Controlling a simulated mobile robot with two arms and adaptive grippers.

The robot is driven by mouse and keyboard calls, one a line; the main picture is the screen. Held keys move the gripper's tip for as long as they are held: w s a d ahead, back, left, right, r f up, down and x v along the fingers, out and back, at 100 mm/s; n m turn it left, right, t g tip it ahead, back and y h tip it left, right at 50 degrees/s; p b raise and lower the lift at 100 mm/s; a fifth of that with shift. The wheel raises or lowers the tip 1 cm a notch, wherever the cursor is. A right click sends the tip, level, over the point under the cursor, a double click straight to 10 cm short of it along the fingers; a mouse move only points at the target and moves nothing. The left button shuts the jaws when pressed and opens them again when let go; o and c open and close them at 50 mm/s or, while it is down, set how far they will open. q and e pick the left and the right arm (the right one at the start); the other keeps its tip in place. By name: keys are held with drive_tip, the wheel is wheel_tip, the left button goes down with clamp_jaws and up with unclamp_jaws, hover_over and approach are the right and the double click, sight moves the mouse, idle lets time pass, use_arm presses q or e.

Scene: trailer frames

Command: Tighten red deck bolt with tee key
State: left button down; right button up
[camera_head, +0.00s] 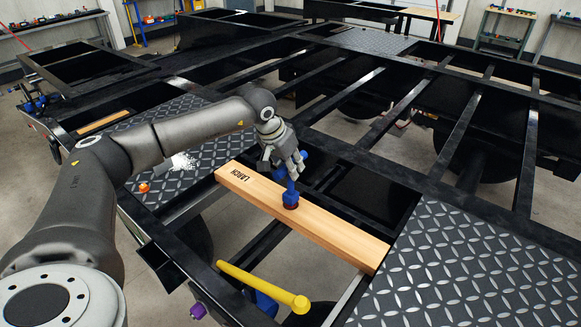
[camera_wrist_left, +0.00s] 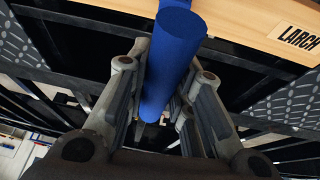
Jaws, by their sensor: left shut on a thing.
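The blue tee key (camera_head: 291,188) stands nearly upright, slightly tilted, over the light wooden plank marked LARCH (camera_head: 345,238). A dark red part (camera_head: 290,206), which looks like the red deck bolt, shows at the key's foot on the plank. The key hides most of the bolt. My left gripper (camera_head: 290,165) is shut on the upper part of the tee key. In the left wrist view the key's blue bar (camera_wrist_left: 172,65) lies between the fingers (camera_wrist_left: 155,100), with the plank behind it. My right gripper is not in view.
Diamond plates (camera_head: 470,270) flank the plank. A small orange object (camera_head: 144,187) lies on the left plate. Open gaps lie between the black frame beams (camera_head: 400,105).

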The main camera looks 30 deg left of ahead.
use_arm(q)
drive_tip(key=shift+r+p, duration=1.05)
drive_tip(key=shift+r, duration=1.05)
